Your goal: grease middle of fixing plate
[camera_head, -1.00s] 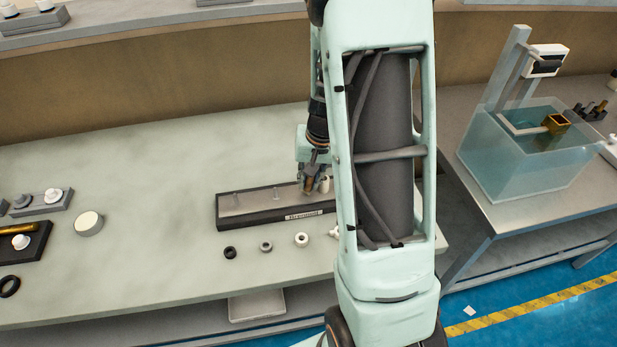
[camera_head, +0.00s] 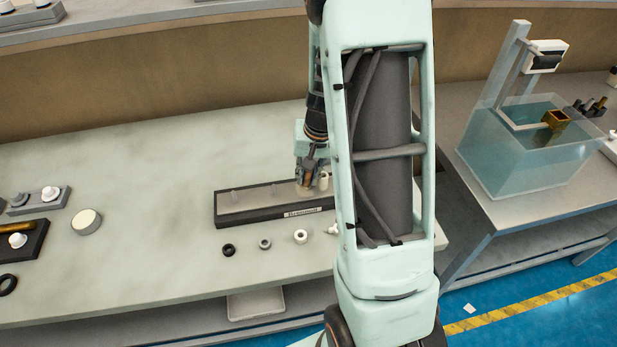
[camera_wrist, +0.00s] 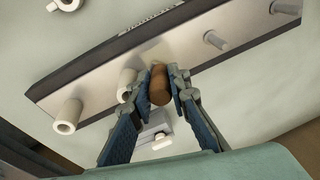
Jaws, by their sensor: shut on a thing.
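The fixing plate (camera_head: 255,199) is a long dark-edged block with a grey top and a label on its front edge. It also shows in the wrist view (camera_wrist: 95,87). My gripper (camera_head: 310,181) is over the plate, right of its two thin pins in the head view. In the wrist view my gripper (camera_wrist: 160,82) is shut on a brown cylindrical tool (camera_wrist: 159,88), between a white sleeve (camera_wrist: 128,84) and a pin (camera_wrist: 215,40). A pale tan patch shows under the tool's far end; I cannot tell if it is grease or the tool's tip.
Another white sleeve (camera_wrist: 67,116) stands at the plate's end. Loose rings, including a white one (camera_head: 300,237), lie in front of the plate. A pale round container (camera_head: 87,222) stands left. A water tank (camera_head: 530,145) is on the right table.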

